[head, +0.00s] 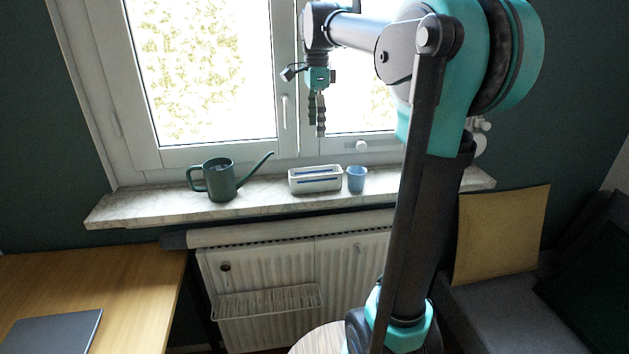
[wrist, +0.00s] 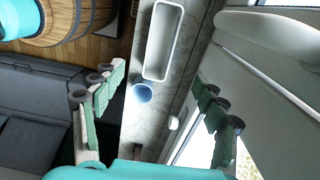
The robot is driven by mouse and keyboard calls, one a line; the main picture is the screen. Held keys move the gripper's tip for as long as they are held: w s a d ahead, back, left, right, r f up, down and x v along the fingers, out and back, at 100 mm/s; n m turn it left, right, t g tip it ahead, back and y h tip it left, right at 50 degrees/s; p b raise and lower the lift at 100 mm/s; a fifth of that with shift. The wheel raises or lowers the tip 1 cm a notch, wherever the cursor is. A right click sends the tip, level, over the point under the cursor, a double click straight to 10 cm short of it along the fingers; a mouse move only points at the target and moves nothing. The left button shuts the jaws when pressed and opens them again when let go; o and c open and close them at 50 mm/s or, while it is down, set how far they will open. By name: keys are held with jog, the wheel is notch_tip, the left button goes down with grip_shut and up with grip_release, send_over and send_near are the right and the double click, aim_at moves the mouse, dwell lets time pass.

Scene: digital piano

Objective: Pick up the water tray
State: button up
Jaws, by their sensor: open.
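The water tray (head: 316,185) is a white, long, rectangular open tray with a blue stripe on its front. It sits on the marble windowsill, between the green watering can and a small blue cup. In the wrist view the tray (wrist: 162,42) lies at the top centre, seen from above, and looks empty. My gripper (head: 317,118) hangs above the sill in front of the window, pointing down, well clear of the tray. In the wrist view its two fingers (wrist: 160,80) are spread wide apart with nothing between them touching either one.
The blue cup (head: 357,179) stands close to the tray's right end; it also shows in the wrist view (wrist: 142,93). The green watering can (head: 221,180) stands left of the tray. The window frame (head: 285,120) rises behind the sill (head: 130,208). A radiator (head: 265,265) is below.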

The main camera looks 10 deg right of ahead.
aim_at(315, 180)
notch_tip(315, 180, down, 16)
jog(key=shift+a+f, duration=0.15)
jog(key=shift+f, duration=0.1)
jog(key=c, duration=1.5)
